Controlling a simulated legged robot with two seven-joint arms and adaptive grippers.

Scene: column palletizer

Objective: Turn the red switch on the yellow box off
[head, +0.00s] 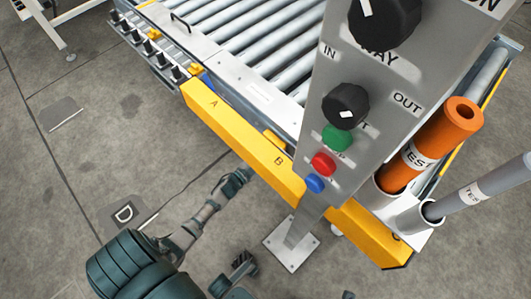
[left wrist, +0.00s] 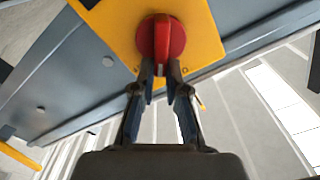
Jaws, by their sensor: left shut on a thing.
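The red switch (left wrist: 161,36) is a round knob with a raised handle bar, upright in the left wrist view. It sits on the yellow box (left wrist: 208,38), mounted on a grey beam. My left gripper (left wrist: 160,72) is shut on the lower end of the handle, one fingertip on each side. Small marks beside the knob are too small to read surely. In the head view my left gripper (head: 240,177) reaches to the edge of the yellow rail, and the switch is hidden there. A dark part low in that view looks like my right gripper (head: 234,274), away from the box; its jaw state is unclear.
A grey control panel (head: 330,130) with black knobs and green, red and blue buttons stands close on the right. The yellow rail (head: 235,135) edges the roller conveyor (head: 262,45). An orange tube (head: 437,140) stands at the right. Floor on the left is clear.

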